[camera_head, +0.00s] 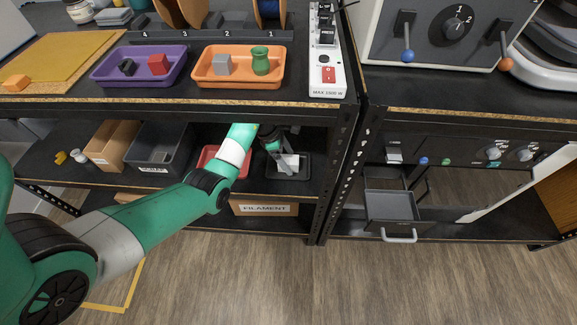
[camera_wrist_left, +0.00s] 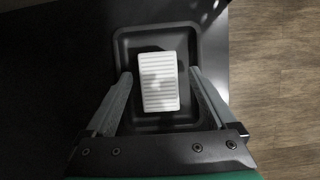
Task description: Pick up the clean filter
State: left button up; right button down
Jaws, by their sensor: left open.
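The clean filter (camera_wrist_left: 158,82) is a white, ribbed rectangular block. It lies in a black tray (camera_wrist_left: 127,45) on the lower shelf, and it also shows in the head view (camera_head: 290,161), partly hidden by my gripper. My left gripper (camera_wrist_left: 160,75) is open above the tray, with one finger on each side of the filter and a gap on both sides. In the head view my left gripper (camera_head: 283,158) reaches in under the upper shelf. My right gripper is in neither view.
A red tray (camera_head: 206,160) sits left of the black tray, partly behind my arm. A dark bin (camera_head: 172,137) and a cardboard box (camera_head: 108,150) stand farther left. The upper shelf's edge (camera_head: 200,104) lies above my forearm. A rack post (camera_head: 333,180) stands to the right.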

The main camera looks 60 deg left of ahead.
aim_at(294, 159)
pick_arm(q)
jog(key=shift+w+f, duration=0.1)
jog(key=shift+f, duration=0.2)
jog(key=shift+r, duration=0.1)
grip_shut()
jog(key=shift+r+p, duration=0.3)
jog(key=shift+r, duration=0.15)
notch_tip(294, 159, up, 3)
jog(key=shift+r+p, duration=0.2)
jog(key=shift+p, duration=0.75)
jog(key=s+a+p, duration=0.1)
jog(key=s+a, duration=0.1)
jog(key=s, duration=0.3)
jog(key=s+a, duration=0.3)
jog(key=s, duration=0.2)
jog(key=s+a+p, duration=0.1)
jog(key=s+a, duration=0.2)
jog(key=s, duration=0.3)
jog(key=shift+a+f+p, duration=0.2)
jog(key=shift+f+p, duration=0.15)
jog(key=shift+f, duration=0.05)
